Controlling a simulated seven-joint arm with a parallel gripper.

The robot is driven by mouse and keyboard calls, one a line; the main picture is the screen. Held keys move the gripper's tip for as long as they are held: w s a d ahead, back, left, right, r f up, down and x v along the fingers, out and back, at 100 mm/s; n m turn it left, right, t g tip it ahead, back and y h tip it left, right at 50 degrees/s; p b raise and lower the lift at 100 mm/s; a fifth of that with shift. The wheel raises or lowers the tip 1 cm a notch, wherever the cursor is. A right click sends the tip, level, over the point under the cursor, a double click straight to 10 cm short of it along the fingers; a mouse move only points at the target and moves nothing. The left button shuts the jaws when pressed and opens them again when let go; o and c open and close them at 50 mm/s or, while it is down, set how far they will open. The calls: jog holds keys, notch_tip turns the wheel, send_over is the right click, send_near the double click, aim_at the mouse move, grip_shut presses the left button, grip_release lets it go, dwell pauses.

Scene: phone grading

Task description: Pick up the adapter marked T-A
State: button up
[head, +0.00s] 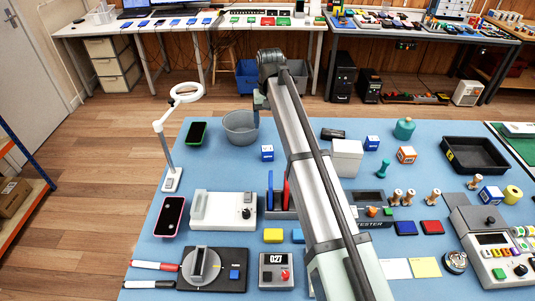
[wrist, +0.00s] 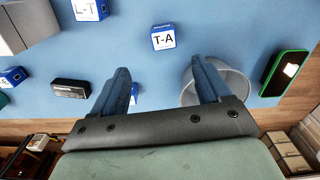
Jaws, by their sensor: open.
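The adapter marked T-A (wrist: 163,37) is a small blue and white cube on the blue mat, its label facing up in the wrist view. In the head view a blue and white cube (head: 267,153) beside the grey bucket appears to be it; its label is too small to read there. My gripper (wrist: 160,78) is open, with nothing held between its two blue-grey fingers. T-A lies beyond the fingertips, apart from them, toward the top of the wrist view. In the head view my arm hides much of the gripper.
The grey bucket (wrist: 232,82) stands by the right finger, with a green-edged phone (wrist: 285,73) beyond. A cube marked L-T (wrist: 90,9) and a white box (wrist: 24,26) lie left of T-A. Another blue cube (wrist: 134,91) is partly hidden by the left finger. Mat around T-A is clear.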

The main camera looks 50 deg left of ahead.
aim_at(268, 147)
notch_tip(268, 147, down, 8)
jog(key=shift+f, duration=0.2)
jog(key=shift+s+a+f, duration=0.1)
jog(key=shift+a+f, duration=0.1)
jog(key=shift+f, duration=1.1)
jog(key=shift+a+f, duration=0.2)
jog(key=shift+f, duration=1.1)
jog(key=shift+c, duration=0.3)
jog(key=c, duration=1)
